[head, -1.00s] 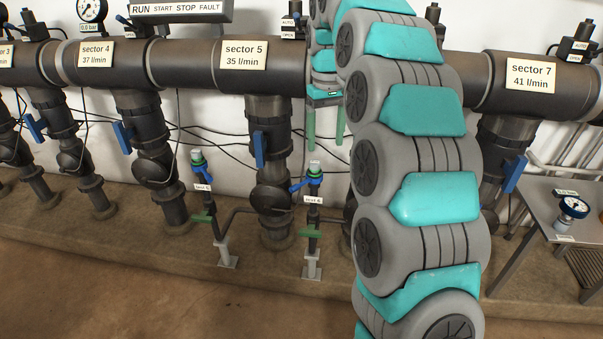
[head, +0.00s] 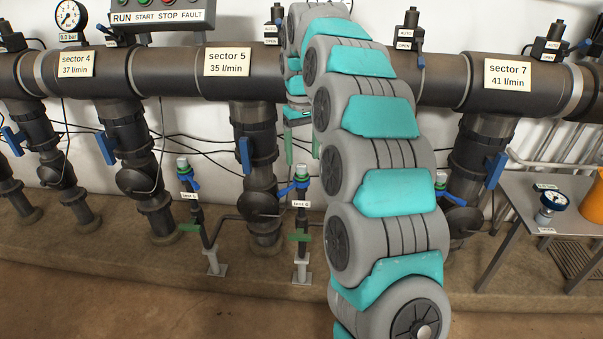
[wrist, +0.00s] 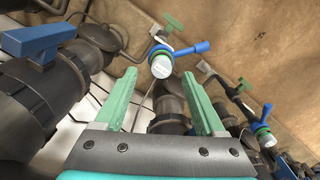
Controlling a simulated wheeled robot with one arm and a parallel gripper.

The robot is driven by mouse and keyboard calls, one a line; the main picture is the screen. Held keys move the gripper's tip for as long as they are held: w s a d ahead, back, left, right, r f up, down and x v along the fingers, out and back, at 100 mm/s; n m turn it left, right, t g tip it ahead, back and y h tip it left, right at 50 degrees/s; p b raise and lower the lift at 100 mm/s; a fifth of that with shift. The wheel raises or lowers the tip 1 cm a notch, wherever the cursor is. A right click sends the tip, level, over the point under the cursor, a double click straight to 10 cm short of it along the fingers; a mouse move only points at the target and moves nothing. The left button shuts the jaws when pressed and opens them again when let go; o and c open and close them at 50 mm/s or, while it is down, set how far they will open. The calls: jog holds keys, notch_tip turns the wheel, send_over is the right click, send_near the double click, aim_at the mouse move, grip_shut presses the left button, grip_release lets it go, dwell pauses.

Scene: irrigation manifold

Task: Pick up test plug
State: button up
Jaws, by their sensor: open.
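Two slim test taps with pale caps and blue levers stand before the pipes in the head view. One has a pale cap (head: 183,162) at left, the other a pale cap (head: 301,170) near the middle. A third blue-handled tap (head: 441,180) shows partly behind my arm. I cannot tell for certain which part is the test plug. My gripper (head: 302,158) is open and empty, pointing down near the middle tap. In the wrist view, a pale cap (wrist: 161,65) lies ahead between the fingertips of my gripper (wrist: 160,80), apparently beyond them and untouched.
A large dark manifold pipe (head: 150,75) runs along the wall, with valves and blue levers (head: 245,155) below. A metal table (head: 530,205) at right holds a gauge (head: 552,205) and an orange container (head: 595,205). The floor in front (head: 150,300) is clear.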

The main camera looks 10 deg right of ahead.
aim_at(302, 166)
jog(key=shift+s+a+f, duration=0.1)
jog(key=shift+f, duration=1.75)
grip_shut()
